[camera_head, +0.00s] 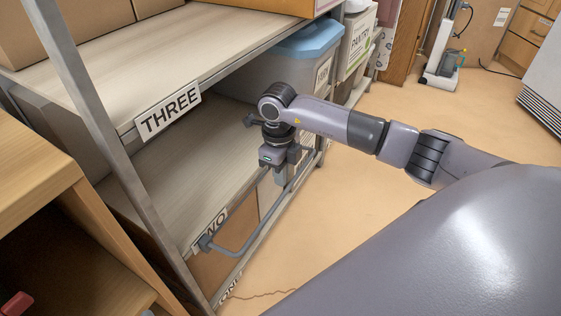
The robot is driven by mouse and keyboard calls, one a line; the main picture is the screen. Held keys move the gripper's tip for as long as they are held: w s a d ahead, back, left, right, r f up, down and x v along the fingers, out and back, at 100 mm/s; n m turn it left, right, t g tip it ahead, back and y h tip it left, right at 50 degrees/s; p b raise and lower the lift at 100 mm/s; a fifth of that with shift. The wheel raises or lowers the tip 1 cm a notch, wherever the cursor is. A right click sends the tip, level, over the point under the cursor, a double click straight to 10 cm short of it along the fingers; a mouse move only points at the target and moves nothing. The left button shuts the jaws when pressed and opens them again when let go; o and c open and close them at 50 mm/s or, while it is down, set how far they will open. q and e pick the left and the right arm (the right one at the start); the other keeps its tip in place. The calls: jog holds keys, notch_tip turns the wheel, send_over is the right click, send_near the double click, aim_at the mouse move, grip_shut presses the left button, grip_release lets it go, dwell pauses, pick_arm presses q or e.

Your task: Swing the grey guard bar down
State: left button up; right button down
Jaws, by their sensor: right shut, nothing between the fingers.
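The grey guard bar (245,253) is a bent rod along the front of the shelf rack. Its near end is at the shelf label TWO, and it runs back toward the far post, standing out from the shelf edge. My right gripper (278,178) reaches in from the right and points down at the rack's front, just above the far half of the bar. It is shut and empty. I cannot tell whether its fingertips touch the bar. The gripper hides part of the rack behind it. My left gripper is not in view.
Shelf THREE (100,75) lies above the bare shelf TWO (190,160). A blue-lidded bin (300,45) and a PANTRY box (358,40) stand behind. A wooden unit (40,195) is at the near left. The floor (440,90) right of the rack is mostly clear.

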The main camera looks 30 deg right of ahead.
aim_at(285, 191)
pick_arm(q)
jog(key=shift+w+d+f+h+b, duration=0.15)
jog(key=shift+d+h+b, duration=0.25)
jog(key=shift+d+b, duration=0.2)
pick_arm(e)
jog(key=shift+f, duration=2)
jog(key=shift+s, duration=0.1)
jog(key=shift+s+d+f+t+y, duration=0.15)
jog(key=shift+s+f+t, duration=0.05)
jog(key=shift+f+t, duration=0.2)
jog(key=shift+s+d+f+t+y, duration=0.15)
jog(key=shift+f+t, duration=0.15)
jog(key=shift+f, duration=0.1)
pick_arm(q)
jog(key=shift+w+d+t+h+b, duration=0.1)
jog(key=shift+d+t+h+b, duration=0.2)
jog(key=shift+b, duration=0.9)
pick_arm(e)
jog(key=f+t, duration=0.1)
jog(key=f+t+y, duration=0.1)
jog(key=f, duration=0.1)
jog(key=shift+s+d, duration=0.1)
jog(key=shift+s, duration=0.3)
jog(key=shift+r, duration=0.15)
